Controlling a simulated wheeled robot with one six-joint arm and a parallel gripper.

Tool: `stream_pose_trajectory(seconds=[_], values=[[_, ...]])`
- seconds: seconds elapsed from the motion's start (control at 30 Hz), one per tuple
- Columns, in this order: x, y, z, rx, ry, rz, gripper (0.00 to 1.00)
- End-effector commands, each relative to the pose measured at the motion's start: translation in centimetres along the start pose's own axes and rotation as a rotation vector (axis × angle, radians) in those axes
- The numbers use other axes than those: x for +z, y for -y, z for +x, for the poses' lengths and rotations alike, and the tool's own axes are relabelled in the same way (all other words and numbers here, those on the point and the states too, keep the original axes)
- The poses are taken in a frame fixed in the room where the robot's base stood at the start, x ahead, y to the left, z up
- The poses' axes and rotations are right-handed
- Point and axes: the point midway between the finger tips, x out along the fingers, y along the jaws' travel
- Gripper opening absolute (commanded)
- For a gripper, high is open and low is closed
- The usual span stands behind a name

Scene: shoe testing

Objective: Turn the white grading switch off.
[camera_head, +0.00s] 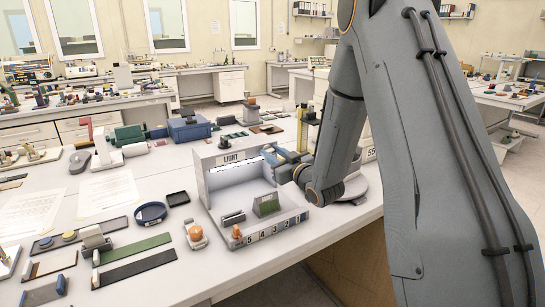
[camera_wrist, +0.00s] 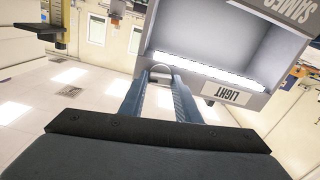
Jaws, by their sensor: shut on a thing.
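The grey light box (camera_head: 205,180) with a "LIGHT" label stands on the table, and its strip lamp (camera_wrist: 205,71) glows white. The box appears upside down in the wrist view (camera_wrist: 255,101). A small pale rounded piece (camera_wrist: 161,68), which looks like the white switch, sits between my fingertips by the box's edge. My gripper (camera_wrist: 160,77) is shut on it, with its two blue fingers angled together. In the head view my wrist is at the right side of the box, and the fingertips and the switch are hard to make out there.
Number blocks (camera_head: 270,231) line the box's front, and a green block (camera_head: 266,205) stands inside. An orange-topped piece (camera_head: 196,234), a blue ring (camera_head: 150,213) and dark strips lie to the left. A blue case (camera_head: 189,128) stands behind. My arm covers the right side.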

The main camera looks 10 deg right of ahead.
Motion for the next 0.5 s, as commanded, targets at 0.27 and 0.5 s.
stream_pose_trajectory(seconds=[0.27,0.5], values=[[0.31,0.1,0.1,0.001,-0.002,-0.24,0.07],[0.35,0.16,0.1,0.001,-0.002,-0.47,0.07]])
